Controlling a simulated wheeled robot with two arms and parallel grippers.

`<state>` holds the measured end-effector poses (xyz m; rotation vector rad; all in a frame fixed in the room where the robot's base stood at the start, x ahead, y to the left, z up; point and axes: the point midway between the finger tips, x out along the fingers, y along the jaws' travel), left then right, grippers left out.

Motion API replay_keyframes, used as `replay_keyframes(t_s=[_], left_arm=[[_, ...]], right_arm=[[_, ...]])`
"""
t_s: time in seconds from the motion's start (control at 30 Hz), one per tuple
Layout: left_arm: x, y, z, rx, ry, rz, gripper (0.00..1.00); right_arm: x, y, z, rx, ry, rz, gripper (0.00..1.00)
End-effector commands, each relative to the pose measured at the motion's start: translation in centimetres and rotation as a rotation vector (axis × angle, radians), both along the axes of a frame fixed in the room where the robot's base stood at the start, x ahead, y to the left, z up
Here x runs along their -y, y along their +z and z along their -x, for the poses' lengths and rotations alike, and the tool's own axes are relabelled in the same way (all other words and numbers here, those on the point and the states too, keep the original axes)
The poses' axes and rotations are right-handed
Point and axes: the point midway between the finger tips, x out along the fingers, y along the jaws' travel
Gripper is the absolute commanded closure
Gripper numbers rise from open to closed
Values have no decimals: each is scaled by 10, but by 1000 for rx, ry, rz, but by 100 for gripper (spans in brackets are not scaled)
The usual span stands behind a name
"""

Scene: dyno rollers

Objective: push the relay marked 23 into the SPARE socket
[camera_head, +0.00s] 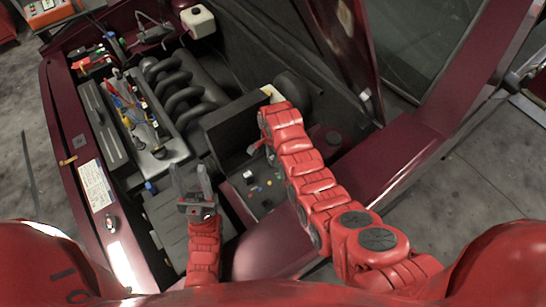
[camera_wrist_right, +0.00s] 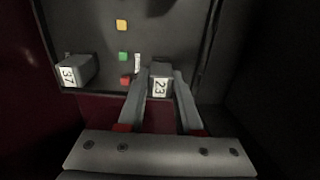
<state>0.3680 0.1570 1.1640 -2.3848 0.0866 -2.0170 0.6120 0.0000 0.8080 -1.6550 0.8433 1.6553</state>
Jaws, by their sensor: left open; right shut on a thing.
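The relay marked 23 (camera_wrist_right: 160,82) is a grey block with a white number label. In the right wrist view it sits between the two fingers of my right gripper (camera_wrist_right: 162,95), which is shut on it at the edge of the fuse box floor (camera_wrist_right: 95,35). Whether it is seated in a socket I cannot tell. No SPARE marking is readable; a small white label (camera_wrist_right: 138,63) beside the left finger is partly hidden. In the head view my right arm reaches over the box, hiding the relay. My left gripper (camera_head: 192,188) is open and empty, left of the box.
A relay marked 37 (camera_wrist_right: 73,70) stands to the left in the box, with yellow (camera_wrist_right: 121,25), green (camera_wrist_right: 123,56) and red (camera_wrist_right: 126,79) fuses between. The raised black lid (camera_head: 230,125) stands behind the box. The engine (camera_head: 165,95) fills the bay's left.

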Motion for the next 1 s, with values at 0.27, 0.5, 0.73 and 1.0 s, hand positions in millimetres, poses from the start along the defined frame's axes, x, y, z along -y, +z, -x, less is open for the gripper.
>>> replay_keyframes(t_s=[0.27, 0.5, 0.73, 1.0], left_arm=[[0, -5, 0, 0, 0, 0, 50], [0, -5, 0, 0, 0, 0, 50], [0, -5, 0, 0, 0, 0, 50], [0, 2, 0, 0, 0, 0, 50]], right_arm=[[0, -5, 0, 0, 0, 0, 100], [0, -6, 0, 0, 0, 0, 45], [0, -6, 0, 0, 0, 0, 31], [0, 6, 0, 0, 0, 0, 31]])
